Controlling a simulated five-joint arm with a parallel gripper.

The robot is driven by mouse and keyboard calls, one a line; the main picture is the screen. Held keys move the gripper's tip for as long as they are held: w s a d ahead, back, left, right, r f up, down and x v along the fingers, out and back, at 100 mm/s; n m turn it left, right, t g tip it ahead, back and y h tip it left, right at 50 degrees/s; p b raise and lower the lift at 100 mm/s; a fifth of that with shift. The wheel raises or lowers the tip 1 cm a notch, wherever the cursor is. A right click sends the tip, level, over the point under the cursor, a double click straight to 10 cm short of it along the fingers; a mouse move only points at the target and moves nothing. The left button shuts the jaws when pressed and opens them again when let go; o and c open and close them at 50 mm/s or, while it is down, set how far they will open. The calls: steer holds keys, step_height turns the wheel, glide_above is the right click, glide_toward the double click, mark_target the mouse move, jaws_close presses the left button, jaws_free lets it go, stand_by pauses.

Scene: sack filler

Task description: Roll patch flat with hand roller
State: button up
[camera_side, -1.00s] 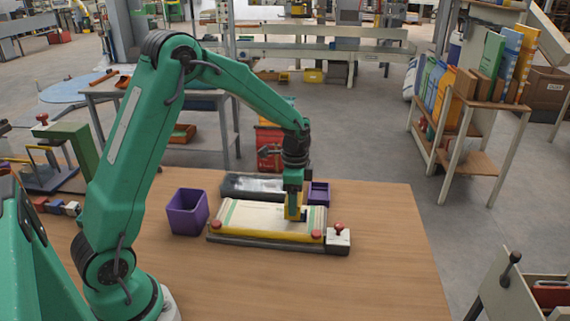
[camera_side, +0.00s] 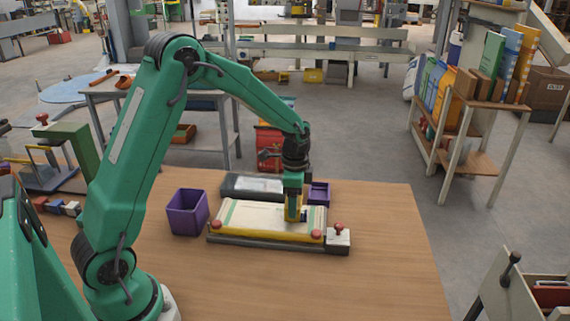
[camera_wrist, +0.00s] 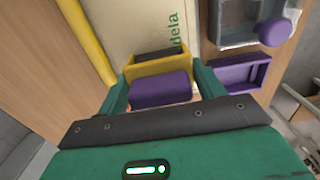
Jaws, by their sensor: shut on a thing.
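My gripper (camera_side: 293,193) is over the right part of the cream sack (camera_side: 260,215), which lies on a board on the table. In the wrist view, my gripper (camera_wrist: 163,92) has its green fingers shut on the purple handle of the hand roller (camera_wrist: 160,90). The roller has a yellow frame and a dark part in front, close above or on the sack (camera_wrist: 125,25) beside its green lettering. In the side view the roller's yellow frame (camera_side: 291,210) hangs below my fingers. Contact with the sack cannot be told. I cannot make out the patch.
A yellow bar with red knobs (camera_side: 316,233) runs along the sack's near edge. A purple bin (camera_side: 188,212) stands left of the board. A dark tray (camera_side: 235,186) and a small purple tray (camera_side: 319,194) sit behind it. The table's front right is clear.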

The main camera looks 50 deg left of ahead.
steer(key=shift+f, duration=0.3)
stand_by(0.8)
steer(key=shift+w+d, duration=1.4)
steer(key=shift+s+a, duration=1.4)
steer(key=shift+s, duration=0.05)
steer(key=shift+r, duration=0.1)
stand_by(0.4)
steer(key=shift+r, duration=3.45)
